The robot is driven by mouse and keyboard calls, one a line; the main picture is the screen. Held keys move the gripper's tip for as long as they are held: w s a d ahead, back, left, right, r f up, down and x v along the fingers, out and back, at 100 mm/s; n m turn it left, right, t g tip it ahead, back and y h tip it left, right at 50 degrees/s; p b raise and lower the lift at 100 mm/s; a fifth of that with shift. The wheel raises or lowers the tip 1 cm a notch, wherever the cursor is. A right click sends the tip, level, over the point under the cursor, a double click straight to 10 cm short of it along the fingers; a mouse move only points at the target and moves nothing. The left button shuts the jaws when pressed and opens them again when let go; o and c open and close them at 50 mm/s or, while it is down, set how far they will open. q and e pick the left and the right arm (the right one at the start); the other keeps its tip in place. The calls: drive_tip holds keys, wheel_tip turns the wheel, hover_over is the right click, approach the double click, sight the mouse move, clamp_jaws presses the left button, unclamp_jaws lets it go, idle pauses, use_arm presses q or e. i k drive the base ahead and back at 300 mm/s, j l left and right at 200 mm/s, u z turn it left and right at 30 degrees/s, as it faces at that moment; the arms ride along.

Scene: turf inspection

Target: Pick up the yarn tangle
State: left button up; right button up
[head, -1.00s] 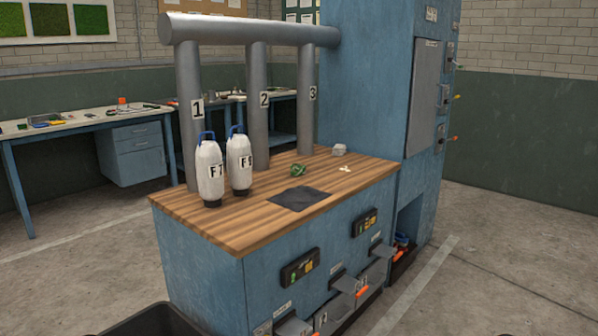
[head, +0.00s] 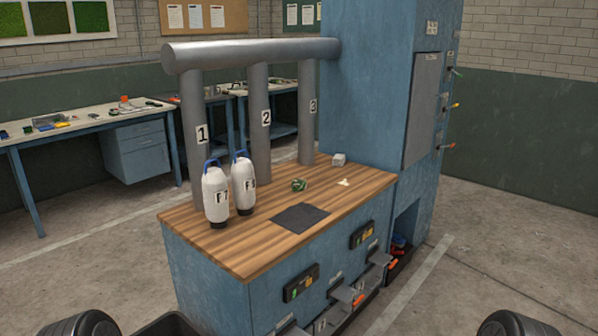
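The yarn tangle appears to be the small green bundle (head: 299,185) lying on the wooden worktop (head: 250,235) of the blue machine, in front of the grey pipes. It is small in the picture, so its strands cannot be made out. Neither of my grippers is in view. Only dark rounded parts of my own arms show at the bottom left and bottom right corners, well short of the worktop.
Two white bottles (head: 216,195) (head: 243,184) with blue handles stand left of the bundle. A dark mat (head: 300,217) lies in front of it. A pale scrap (head: 344,182) and a grey block (head: 338,160) lie to its right. A black bin (head: 172,325) stands at the front left.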

sight(299, 184)
drive_tip(key=i+l, duration=1.6)
drive_tip(key=i, duration=0.15)
drive_tip(key=i+l+z, duration=0.1)
drive_tip(key=i+l, duration=0.7)
drive_tip(key=i, duration=0.1)
